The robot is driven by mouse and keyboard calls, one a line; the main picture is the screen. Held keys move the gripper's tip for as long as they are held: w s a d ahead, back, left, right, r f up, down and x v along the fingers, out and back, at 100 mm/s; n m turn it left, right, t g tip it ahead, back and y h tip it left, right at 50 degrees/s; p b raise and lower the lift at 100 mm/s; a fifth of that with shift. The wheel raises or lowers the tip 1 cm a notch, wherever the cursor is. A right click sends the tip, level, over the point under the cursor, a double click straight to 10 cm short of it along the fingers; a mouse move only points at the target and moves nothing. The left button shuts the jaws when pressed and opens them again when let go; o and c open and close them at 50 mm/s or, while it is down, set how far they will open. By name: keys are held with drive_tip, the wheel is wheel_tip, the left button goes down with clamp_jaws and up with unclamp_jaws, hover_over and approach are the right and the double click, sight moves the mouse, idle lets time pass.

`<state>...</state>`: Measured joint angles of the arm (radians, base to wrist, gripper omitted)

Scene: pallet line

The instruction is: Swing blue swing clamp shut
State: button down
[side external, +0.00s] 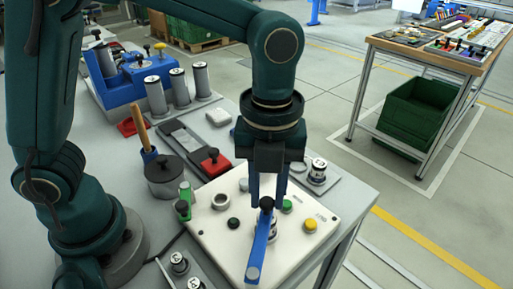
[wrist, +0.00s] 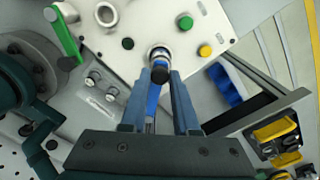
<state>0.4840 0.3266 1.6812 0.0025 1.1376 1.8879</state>
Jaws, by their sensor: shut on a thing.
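The blue swing clamp (side external: 260,245) is on the white plate (side external: 213,233), its blue arm pointing toward the plate's near edge in the side view. A dark knob (side external: 267,202) stands at its far end. My gripper (side external: 266,197) reaches down with its blue fingers at this knob and is shut on the clamp. In the wrist view the fingers of my gripper (wrist: 162,80) are on both sides of the dark knob (wrist: 160,73), and the blue arm (wrist: 152,98) shows between them. The fingers hide part of the clamp, and the exact contact is hard to see.
The plate bears a green button (side external: 286,206), a yellow button (side external: 310,225), a black button (side external: 233,223) and a metal ring (side external: 220,200). A green clamp (side external: 184,200) stands at its left edge.

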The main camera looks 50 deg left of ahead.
drive_tip(key=c, duration=0.7)
unclamp_jaws()
drive_tip(key=shift+d, duration=0.1)
drive_tip(key=shift+o, duration=0.2)
drive_tip(key=shift+r, duration=2.6)
drive_tip(key=shift+w, duration=0.1)
drive_tip(key=s+a+r+n+t, duration=0.3)
drive_tip(key=a+r+n, duration=0.2)
drive_tip(key=a+n, duration=0.35)
drive_tip(key=s+a+f+n+t, duration=0.1)
drive_tip(key=s+a+f+n, duration=0.1)
drive_tip(key=n, duration=0.7)
drive_tip(key=s+a+f+n+t, duration=0.1)
drive_tip(key=s+a+f+n, duration=0.1)
drive_tip(key=n, duration=0.7)
drive_tip(key=shift+f+n+t, duration=0.3)
drive_tip(key=shift+f+n, duration=0.05)
drive_tip(key=shift+f, duration=0.3)
